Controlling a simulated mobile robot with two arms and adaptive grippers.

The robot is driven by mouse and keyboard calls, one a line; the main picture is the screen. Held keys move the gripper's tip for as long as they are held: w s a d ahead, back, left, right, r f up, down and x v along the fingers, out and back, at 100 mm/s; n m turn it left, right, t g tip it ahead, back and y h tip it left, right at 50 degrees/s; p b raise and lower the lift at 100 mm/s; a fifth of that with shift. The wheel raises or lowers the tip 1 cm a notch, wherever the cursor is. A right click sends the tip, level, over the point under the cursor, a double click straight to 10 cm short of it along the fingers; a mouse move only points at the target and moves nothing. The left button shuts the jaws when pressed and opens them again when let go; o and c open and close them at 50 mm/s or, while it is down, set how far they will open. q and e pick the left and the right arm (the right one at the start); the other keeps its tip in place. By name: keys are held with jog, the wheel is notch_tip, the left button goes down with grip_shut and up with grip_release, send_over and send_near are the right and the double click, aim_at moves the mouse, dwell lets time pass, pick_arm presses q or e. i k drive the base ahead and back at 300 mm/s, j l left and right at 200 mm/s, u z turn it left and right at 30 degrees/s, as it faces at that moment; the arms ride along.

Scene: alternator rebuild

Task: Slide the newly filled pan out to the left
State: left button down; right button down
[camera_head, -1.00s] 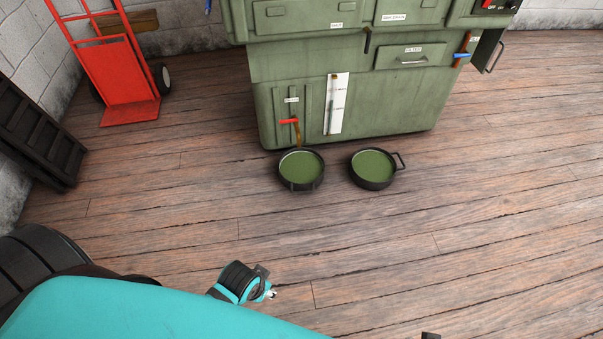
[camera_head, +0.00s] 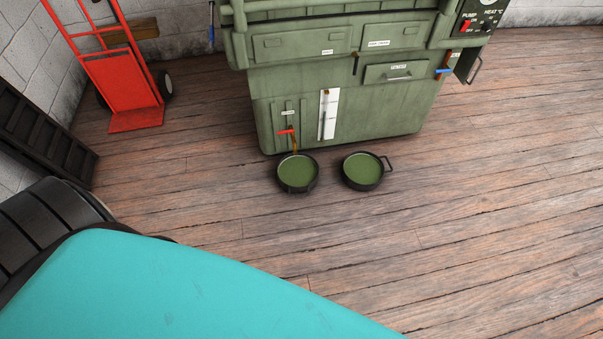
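Two round black pans stand on the wooden floor in front of the green machine (camera_head: 390,112). The left pan (camera_head: 297,174) is under the drain spout with the red handle (camera_head: 287,131) and holds green liquid. The right pan (camera_head: 362,172) also holds green liquid, and its handle points right. The two pans are apart, with a narrow gap between them. Neither of my grippers shows now; only a large teal part of my own body fills the lower left.
A red hand truck (camera_head: 128,80) stands by the wall at the back left. A dark slatted object (camera_head: 45,135) is at the left edge. The floor (camera_head: 200,185) left of the pans is clear, as is the floor at right.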

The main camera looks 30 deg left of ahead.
aim_at(299, 175)
jog(key=i+j+z, duration=0.15)
jog(key=j+z, duration=0.3)
jog(key=j, duration=0.15)
jog(key=i+j+z, duration=0.1)
jog(key=j+z, duration=0.35)
jog(key=j, duration=0.2)
